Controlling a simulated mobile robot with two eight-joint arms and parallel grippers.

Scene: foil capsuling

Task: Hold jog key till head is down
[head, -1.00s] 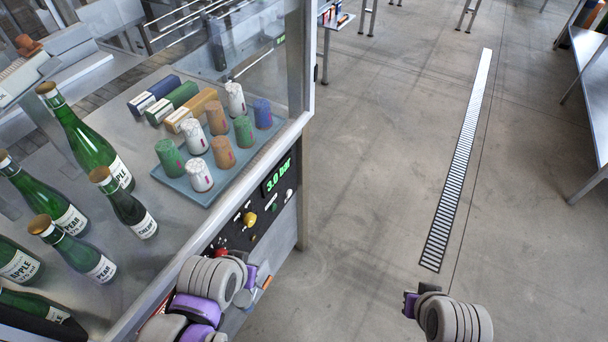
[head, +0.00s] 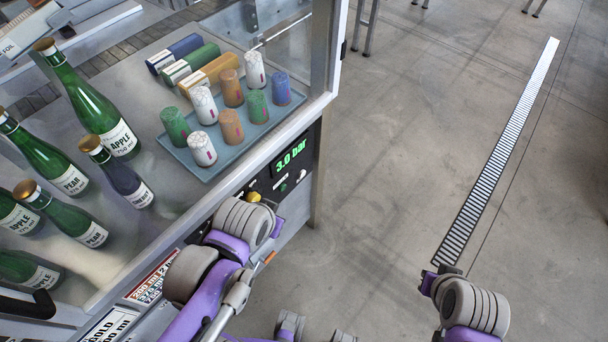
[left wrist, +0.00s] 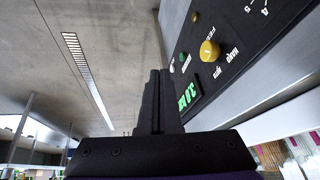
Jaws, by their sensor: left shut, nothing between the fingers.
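The control panel (head: 309,148) is on the machine's front edge, with a green "3.0 bar" display (head: 291,152) and a yellow knob (head: 253,197). My left arm covers its lower left part in the head view. In the left wrist view the panel (left wrist: 232,75) appears upside down, with the yellow knob (left wrist: 209,50), a green button (left wrist: 182,57) and the display (left wrist: 188,97). My left gripper (left wrist: 159,75) is shut and empty, its fingertips beside the panel; contact cannot be told. I cannot pick out the jog key or the capsuling head.
A blue tray (head: 184,157) of coloured foil capsules stands on the machine table behind a clear guard (head: 290,50). Several green bottles (head: 90,100) stand at left. Open concrete floor with a drain grate (head: 500,150) lies to the right.

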